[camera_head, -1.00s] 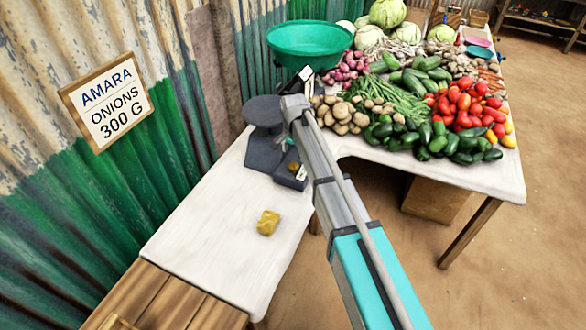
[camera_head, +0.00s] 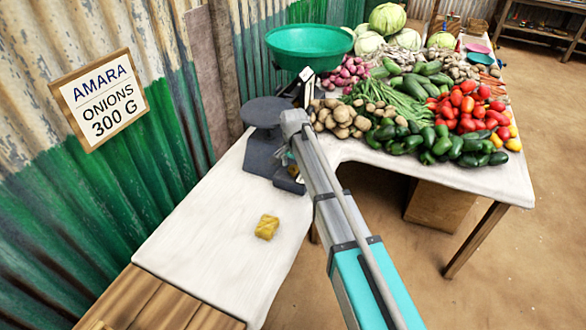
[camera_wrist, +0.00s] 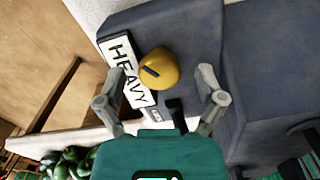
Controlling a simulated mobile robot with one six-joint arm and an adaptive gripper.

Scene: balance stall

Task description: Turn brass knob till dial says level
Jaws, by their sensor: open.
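My gripper (camera_wrist: 163,74) is open, with one finger on each side of the knob and gaps visible on both sides. The grey scale (camera_head: 262,148) stands on the white counter in the head view, where my arm hides the gripper and most of the knob area.
A green basin (camera_head: 308,46) is behind the scale. Vegetables, with potatoes (camera_head: 340,117) nearest, crowd the right of the counter (camera_head: 205,225). A yellowish block (camera_head: 267,227) lies on its otherwise clear front part. A sign reading AMARA ONIONS 300 G (camera_head: 100,98) hangs at left.

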